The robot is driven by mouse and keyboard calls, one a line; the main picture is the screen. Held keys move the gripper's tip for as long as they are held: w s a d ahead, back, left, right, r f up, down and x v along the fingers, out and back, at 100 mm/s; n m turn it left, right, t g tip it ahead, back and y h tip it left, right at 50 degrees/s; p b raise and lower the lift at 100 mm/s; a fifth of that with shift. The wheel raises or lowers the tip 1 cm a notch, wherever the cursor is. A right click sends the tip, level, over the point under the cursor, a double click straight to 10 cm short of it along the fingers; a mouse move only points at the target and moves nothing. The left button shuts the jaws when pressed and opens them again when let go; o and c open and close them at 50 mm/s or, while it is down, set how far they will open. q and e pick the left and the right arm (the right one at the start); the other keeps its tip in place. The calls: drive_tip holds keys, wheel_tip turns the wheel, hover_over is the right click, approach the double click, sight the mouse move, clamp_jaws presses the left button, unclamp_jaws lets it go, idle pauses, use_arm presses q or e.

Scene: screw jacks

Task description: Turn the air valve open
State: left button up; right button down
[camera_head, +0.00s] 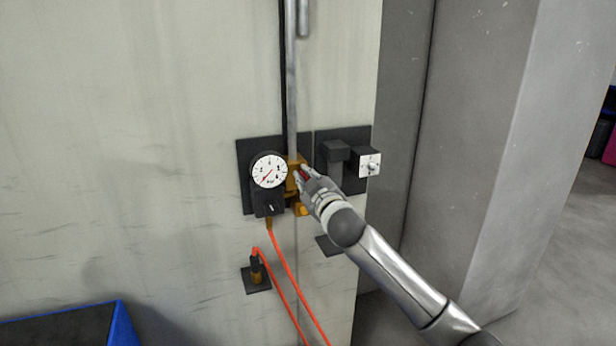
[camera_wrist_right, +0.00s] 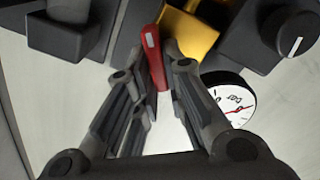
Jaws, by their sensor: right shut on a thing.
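The air valve has a brass body (camera_head: 295,172) on the vertical pipe (camera_head: 291,90) and a red lever handle. In the wrist view the red handle (camera_wrist_right: 153,58) stands between my right gripper's fingers, with the yellow valve body (camera_wrist_right: 190,32) behind it. My right gripper (camera_head: 302,178) is at the valve, shut on the red handle; it also shows in the wrist view (camera_wrist_right: 155,85). In the head view the gripper hides most of the handle. My left gripper is not in view.
A round pressure gauge (camera_head: 269,171) sits just left of the valve, with a black knob (camera_head: 270,207) below. A block with a white dial (camera_head: 369,164) is to the right. Orange hoses (camera_head: 287,275) hang below. A blue-edged bin (camera_head: 122,318) stands at lower left.

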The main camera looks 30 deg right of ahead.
drive_tip(key=n, duration=0.7)
drive_tip(key=f+n, duration=0.1)
drive_tip(key=n, duration=0.2)
drive_tip(key=shift+w+a+f, duration=0.1)
drive_tip(key=shift+a, duration=0.2)
drive_tip(key=shift+n, duration=0.5)
drive_tip(key=c, duration=1.5)
unclamp_jaws()
drive_tip(key=v, duration=1.2)
